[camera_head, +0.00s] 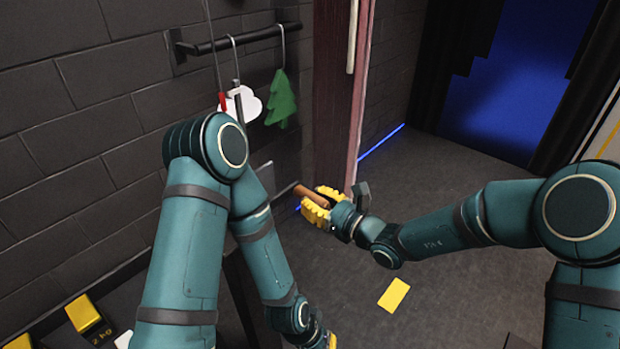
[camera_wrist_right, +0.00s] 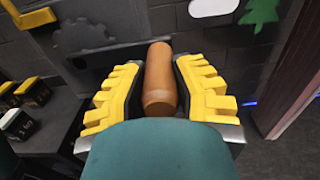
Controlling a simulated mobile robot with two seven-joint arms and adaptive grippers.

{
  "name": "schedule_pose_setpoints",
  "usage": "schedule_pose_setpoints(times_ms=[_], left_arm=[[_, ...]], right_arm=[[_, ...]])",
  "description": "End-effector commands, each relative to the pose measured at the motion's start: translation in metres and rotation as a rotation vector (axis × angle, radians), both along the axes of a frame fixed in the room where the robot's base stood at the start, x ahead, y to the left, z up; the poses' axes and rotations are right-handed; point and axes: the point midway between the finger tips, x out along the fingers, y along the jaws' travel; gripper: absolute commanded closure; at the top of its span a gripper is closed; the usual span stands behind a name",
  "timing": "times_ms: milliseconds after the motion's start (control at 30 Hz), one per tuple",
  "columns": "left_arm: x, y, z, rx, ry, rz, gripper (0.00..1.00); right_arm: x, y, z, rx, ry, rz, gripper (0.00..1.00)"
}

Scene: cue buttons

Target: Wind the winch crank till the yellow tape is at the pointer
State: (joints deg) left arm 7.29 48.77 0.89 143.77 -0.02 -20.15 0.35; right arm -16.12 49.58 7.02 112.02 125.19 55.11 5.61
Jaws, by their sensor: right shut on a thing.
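My right gripper (camera_head: 322,203) is shut on the brown wooden crank handle (camera_head: 307,193), with one yellow ribbed finger on each side of it. The handle (camera_wrist_right: 160,78) also shows close up in the right wrist view, between the fingers. The winch body behind it is mostly hidden by my left arm in the head view; grey metal (camera_wrist_right: 92,62) shows in the wrist view. My left gripper (camera_head: 328,341) is cut off at the bottom edge, and its jaw state is unclear. I cannot make out the yellow tape or identify the pointer.
A white cloud (camera_head: 246,101) and a green tree (camera_head: 281,99) hang from a black wall rail (camera_head: 232,40). A small red piece (camera_head: 222,102) is beside the cloud. Yellow-topped boxes (camera_head: 84,312) stand lower left. A yellow rectangle (camera_head: 393,295) lies on open floor.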

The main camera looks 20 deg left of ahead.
Motion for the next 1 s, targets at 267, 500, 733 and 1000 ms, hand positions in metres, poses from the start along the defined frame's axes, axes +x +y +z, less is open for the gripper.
schedule_pose_setpoints(times_ms=[267, 500, 733, 1000], left_arm=[[0.000, 0.000, -0.022, 0.000, 0.000, 0.000, 1.00], [0.000, 0.000, -0.037, 0.000, 0.000, 0.000, 1.00], [0.000, 0.000, -0.035, 0.000, 0.000, 0.000, 1.00], [0.000, 0.000, -0.035, 0.000, 0.000, 0.000, 1.00]], right_arm=[[-0.006, 0.003, -0.024, 0.002, -0.001, 0.004, 1.00], [-0.014, 0.007, -0.052, 0.002, 0.000, 0.006, 1.00], [-0.014, 0.008, -0.051, 0.003, -0.003, 0.006, 1.00], [-0.027, 0.013, -0.065, 0.004, 0.002, 0.010, 1.00]])
